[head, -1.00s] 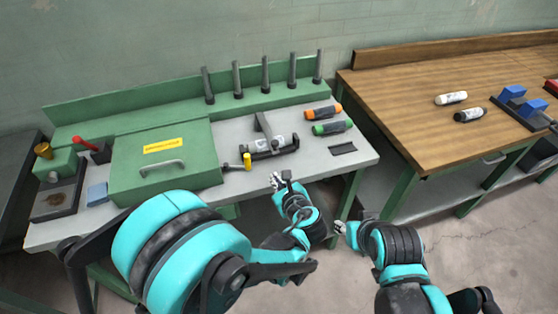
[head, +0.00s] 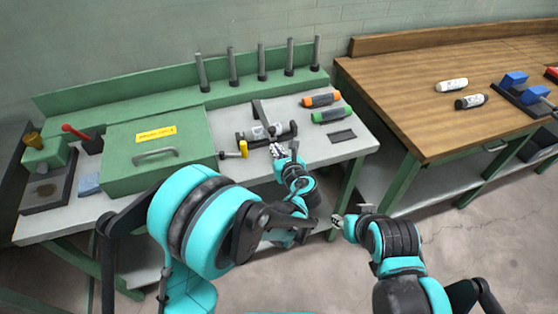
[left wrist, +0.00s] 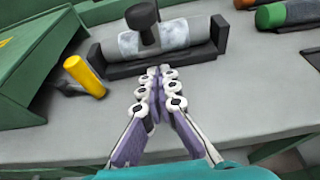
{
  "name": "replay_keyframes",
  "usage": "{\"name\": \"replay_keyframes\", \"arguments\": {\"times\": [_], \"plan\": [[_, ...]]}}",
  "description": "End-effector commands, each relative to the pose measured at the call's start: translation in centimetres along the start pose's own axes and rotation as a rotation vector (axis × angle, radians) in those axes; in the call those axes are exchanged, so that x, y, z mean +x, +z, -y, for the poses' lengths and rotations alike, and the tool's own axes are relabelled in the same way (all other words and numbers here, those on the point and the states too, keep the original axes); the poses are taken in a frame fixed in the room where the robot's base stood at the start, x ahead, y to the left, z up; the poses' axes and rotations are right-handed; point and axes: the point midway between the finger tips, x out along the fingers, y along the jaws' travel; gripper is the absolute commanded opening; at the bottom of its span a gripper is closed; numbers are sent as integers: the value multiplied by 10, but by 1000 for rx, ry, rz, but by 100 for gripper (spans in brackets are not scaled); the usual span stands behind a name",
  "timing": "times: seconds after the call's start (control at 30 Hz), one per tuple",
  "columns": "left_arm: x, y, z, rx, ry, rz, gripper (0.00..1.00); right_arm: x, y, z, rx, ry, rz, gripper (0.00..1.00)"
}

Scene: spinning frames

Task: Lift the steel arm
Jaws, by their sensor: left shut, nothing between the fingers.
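The steel arm (head: 260,113) appears to be the dark bar reaching over a pale cylinder (head: 262,132) in a black cradle (head: 283,140) on the grey bench. In the left wrist view, its dark rounded end (left wrist: 142,20) sits over the cylinder (left wrist: 172,36), with the cradle (left wrist: 155,68) around it. My left gripper (head: 277,150) is shut and empty at the cradle's near side. Its fingertips (left wrist: 160,73) overlap the cradle's front edge in the left wrist view; contact is unclear. My right gripper (head: 338,219) is low, off the bench's front; its jaws are too small to judge.
A yellow-handled tool (head: 242,150) lies left of the cradle, beside a green box (head: 190,160). Orange (head: 321,100) and green (head: 331,115) capped cylinders and a dark flat piece (head: 342,136) lie right. Several upright posts (head: 262,62) stand behind. A wooden bench (head: 420,70) stands right.

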Motion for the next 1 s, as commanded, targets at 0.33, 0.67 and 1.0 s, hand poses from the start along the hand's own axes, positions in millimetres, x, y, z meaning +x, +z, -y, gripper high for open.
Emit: {"name": "replay_keyframes", "arguments": {"times": [0.33,0.67,1.0], "plan": [[-6,17,0,-1,0,0,0,2,2,0,0,0,0,40],[-7,19,0,-1,0,-9,0,0,0,0,0,0,0,40],[-20,51,4,-3,3,-227,0,-35,-25,0,0,0,0,40]]}}
